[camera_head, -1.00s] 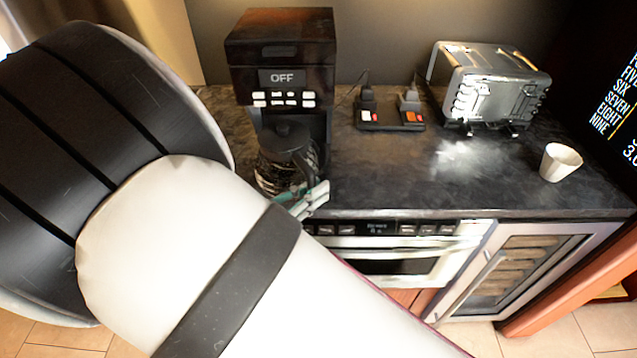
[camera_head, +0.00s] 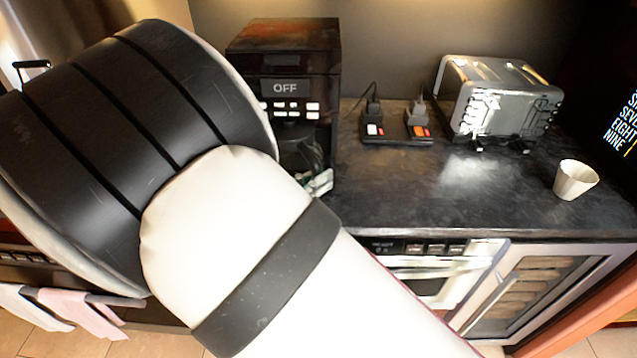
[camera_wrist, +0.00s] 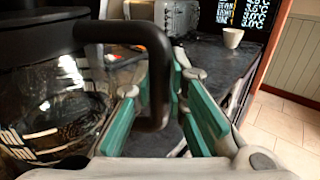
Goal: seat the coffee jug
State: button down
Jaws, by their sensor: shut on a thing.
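The black coffee maker (camera_head: 287,65) stands at the back left of the counter, its display reading OFF. The jug (camera_head: 298,148), glass with a black lid and handle, is under its upper housing; my arm hides its lower part. I cannot tell whether its base rests on the machine's plate. In the wrist view the jug's glass body (camera_wrist: 45,105) fills the left side, and its black handle (camera_wrist: 157,65) runs down between the green finger pads. My gripper (camera_wrist: 160,105) is shut on the handle. In the head view my gripper (camera_head: 320,184) shows only partly, beside the jug.
A plug strip (camera_head: 396,128), a silver toaster (camera_head: 500,105) and a white cup (camera_head: 575,180) stand to the right on the dark counter (camera_head: 455,205). The middle of the counter is clear. An oven and a glass-door cabinet (camera_head: 535,290) are below.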

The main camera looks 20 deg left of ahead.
jog(key=w+b, duration=0.1)
jog(key=w, duration=0.1)
jog(key=w+a+b, duration=0.1)
jog(key=w, duration=0.2)
jog(key=shift+w+a, duration=0.15)
jog(key=shift+w, duration=0.1)
jog(key=shift+r+p, duration=0.1)
jog(key=shift+p, duration=0.25)
dwell(1.0)
jog(key=shift+f, duration=0.8)
dwell(1.5)
jog(key=c, duration=1.5)
grip_release()
jog(key=shift+s, duration=0.1)
